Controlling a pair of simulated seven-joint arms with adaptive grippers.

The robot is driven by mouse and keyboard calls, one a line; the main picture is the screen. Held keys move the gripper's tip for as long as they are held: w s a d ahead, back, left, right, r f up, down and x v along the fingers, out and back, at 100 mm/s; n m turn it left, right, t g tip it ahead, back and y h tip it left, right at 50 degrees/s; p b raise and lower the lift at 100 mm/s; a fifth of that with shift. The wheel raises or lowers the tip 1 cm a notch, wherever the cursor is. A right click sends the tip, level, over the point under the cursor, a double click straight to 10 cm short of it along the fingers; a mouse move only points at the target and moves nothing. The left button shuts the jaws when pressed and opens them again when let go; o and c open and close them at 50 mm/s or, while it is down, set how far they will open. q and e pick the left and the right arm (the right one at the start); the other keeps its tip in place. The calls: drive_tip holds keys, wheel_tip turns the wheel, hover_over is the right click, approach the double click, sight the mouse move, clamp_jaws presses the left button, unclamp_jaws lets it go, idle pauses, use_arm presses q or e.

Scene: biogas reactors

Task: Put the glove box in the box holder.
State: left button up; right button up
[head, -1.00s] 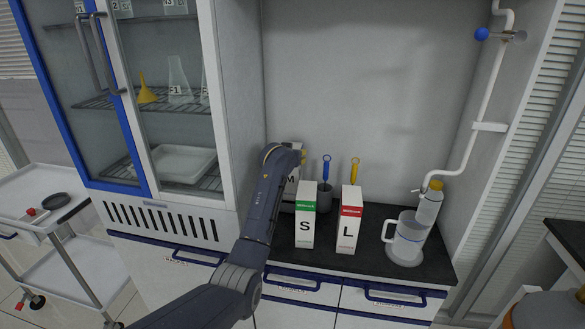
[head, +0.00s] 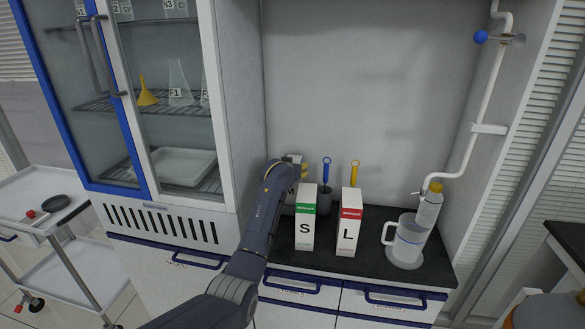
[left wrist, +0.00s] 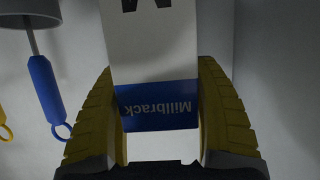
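The glove box in the left wrist view is a white carton with a blue "Millbrack" label (left wrist: 158,107) and part of a dark letter above it, upside down. My left gripper (left wrist: 157,85) has its yellow fingers along both sides of this box and looks closed on it, with no clear gap. In the head view the left gripper (head: 303,171) is behind the white S box with a green label (head: 306,222), and my wrist hides most of the held box. The white L box with a red label (head: 348,226) stands to the right. I cannot make out the box holder.
A grey cup (head: 324,198) with blue and yellow-handled tools stands behind the S and L boxes. A clear jug (head: 405,243) and a yellow-capped bottle (head: 430,205) stand at the right of the dark counter (head: 370,262). A glass cabinet (head: 165,125) is to the left.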

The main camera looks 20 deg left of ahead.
use_arm(q)
drive_tip(key=shift+o, duration=0.5)
drive_tip(key=shift+r, duration=0.1)
drive_tip(key=v, duration=1.2)
